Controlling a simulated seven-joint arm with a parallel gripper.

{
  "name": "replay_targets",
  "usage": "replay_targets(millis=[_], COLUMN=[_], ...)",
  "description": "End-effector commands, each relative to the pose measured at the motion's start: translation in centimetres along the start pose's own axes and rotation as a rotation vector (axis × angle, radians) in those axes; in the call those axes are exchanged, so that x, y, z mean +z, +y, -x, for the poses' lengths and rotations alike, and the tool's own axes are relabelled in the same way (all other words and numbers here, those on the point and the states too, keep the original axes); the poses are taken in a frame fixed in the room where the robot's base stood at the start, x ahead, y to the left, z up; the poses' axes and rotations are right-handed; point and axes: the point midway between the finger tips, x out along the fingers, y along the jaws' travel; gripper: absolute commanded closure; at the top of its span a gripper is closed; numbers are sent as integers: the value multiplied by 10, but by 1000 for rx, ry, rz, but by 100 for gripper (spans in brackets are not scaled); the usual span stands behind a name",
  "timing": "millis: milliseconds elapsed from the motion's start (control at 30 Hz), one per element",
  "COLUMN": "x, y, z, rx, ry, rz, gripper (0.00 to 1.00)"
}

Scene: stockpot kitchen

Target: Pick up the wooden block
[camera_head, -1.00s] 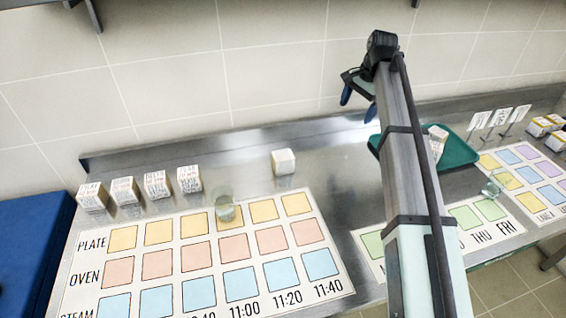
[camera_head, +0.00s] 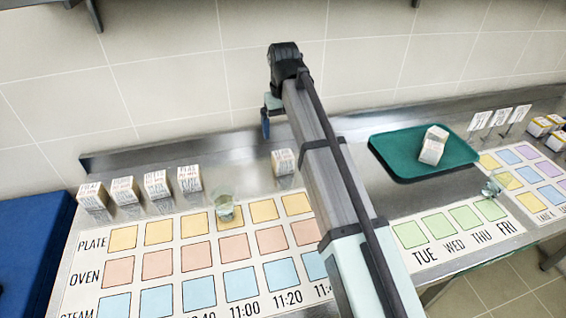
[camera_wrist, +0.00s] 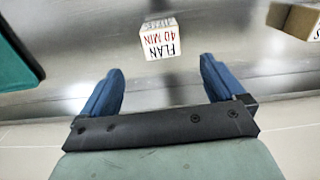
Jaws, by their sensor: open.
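Several wooden blocks with white printed faces are in view; the task does not say which one is meant. A lone block (camera_head: 284,162) stands on the steel counter behind the printed chart. In the wrist view a block reading FLAN 40 MIN (camera_wrist: 160,42) lies ahead of the fingertips, roughly centred between them and apart from them. My gripper (camera_wrist: 160,67) is open and empty, with a blue finger on each side. In the head view my gripper (camera_head: 266,125) hangs behind the lone block, near the back wall, partly hidden by my arm.
A row of several blocks (camera_head: 190,178) stands at left. A clear glass (camera_head: 224,205) stands on the PLATE row of the chart (camera_head: 85,272). Another glass (camera_head: 491,187) is at right.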

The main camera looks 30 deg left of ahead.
Motion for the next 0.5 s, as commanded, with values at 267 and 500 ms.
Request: replay_targets(millis=[267, 500], x=[1, 0], y=[0, 0], z=[-44, -56], rx=[-1, -1], ry=[-1, 0], rz=[-2, -3], gripper=[4, 4])
